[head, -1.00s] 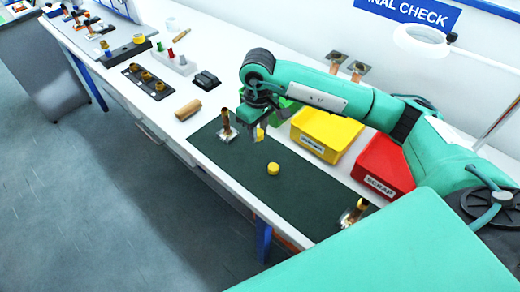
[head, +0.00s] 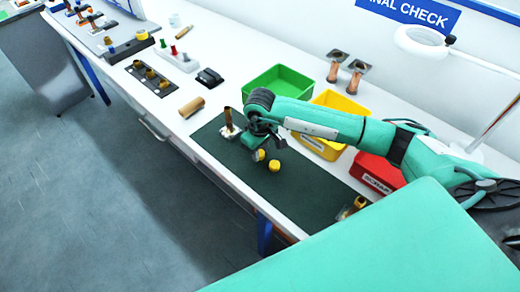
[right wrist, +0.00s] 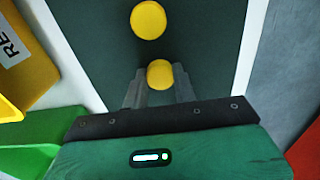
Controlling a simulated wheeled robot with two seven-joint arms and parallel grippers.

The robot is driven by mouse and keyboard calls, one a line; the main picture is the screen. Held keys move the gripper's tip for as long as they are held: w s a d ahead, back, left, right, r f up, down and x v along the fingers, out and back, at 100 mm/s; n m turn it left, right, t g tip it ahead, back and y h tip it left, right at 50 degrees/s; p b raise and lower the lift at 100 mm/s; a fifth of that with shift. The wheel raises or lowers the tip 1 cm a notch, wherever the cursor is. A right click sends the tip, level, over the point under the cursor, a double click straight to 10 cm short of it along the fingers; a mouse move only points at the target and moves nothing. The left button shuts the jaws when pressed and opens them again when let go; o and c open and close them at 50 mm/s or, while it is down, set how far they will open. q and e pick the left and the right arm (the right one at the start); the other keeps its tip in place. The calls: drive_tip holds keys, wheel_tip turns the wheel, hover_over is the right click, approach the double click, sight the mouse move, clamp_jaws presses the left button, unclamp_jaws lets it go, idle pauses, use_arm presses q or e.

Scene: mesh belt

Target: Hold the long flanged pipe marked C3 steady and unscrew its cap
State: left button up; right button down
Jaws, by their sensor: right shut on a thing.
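My right gripper (head: 255,148) is shut on a yellow cap (head: 259,155), low over the dark green mat (head: 300,199). The held cap also shows between the fingertips in the right wrist view (right wrist: 160,74). A second yellow cap (head: 274,166) lies on the mat close by, and in the right wrist view (right wrist: 148,20) it is just beyond the fingertips. A brown flanged pipe (head: 228,117) stands at the mat's far left end, left of the gripper. Another flanged pipe (head: 354,206) is at the near right end, partly hidden. No C3 mark is readable. My left gripper is out of view.
Green (head: 277,86), yellow (head: 325,148) and red (head: 377,175) bins line the back of the mat. A tan cylinder (head: 191,107) lies left of the mat. A dark holder with short brass parts (head: 150,75) stands farther left.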

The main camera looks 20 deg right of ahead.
drive_tip(key=shift+f, duration=0.2)
drive_tip(key=c, duration=1.1)
unclamp_jaws()
drive_tip(key=shift+r, duration=0.15)
